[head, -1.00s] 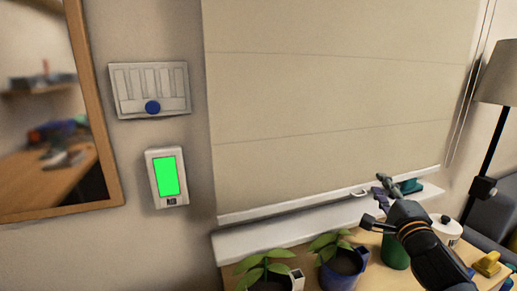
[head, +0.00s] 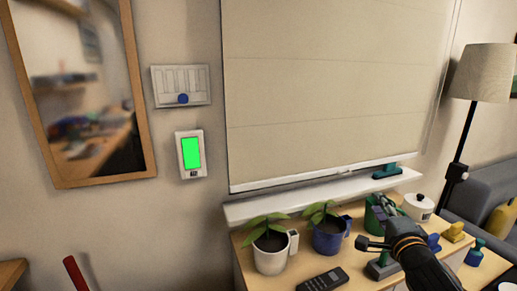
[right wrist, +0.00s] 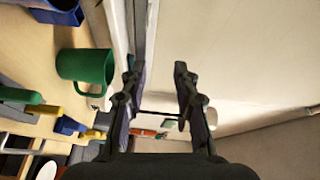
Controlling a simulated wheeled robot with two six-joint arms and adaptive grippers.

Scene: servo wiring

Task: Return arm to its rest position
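My right gripper (head: 376,222) is at the lower right of the head view, above the wooden cabinet top (head: 322,262). In the right wrist view its two fingers (right wrist: 158,92) stand apart with nothing held between them. In the head view the gripper partly hides a green mug (head: 374,214), and my right arm comes in from the bottom right. The green mug (right wrist: 86,67) also shows clear of the fingers in the wrist view. My left gripper is not in view.
A lowered blind (head: 335,95) hangs above the white sill (head: 300,203). A floor lamp (head: 485,72) stands right.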

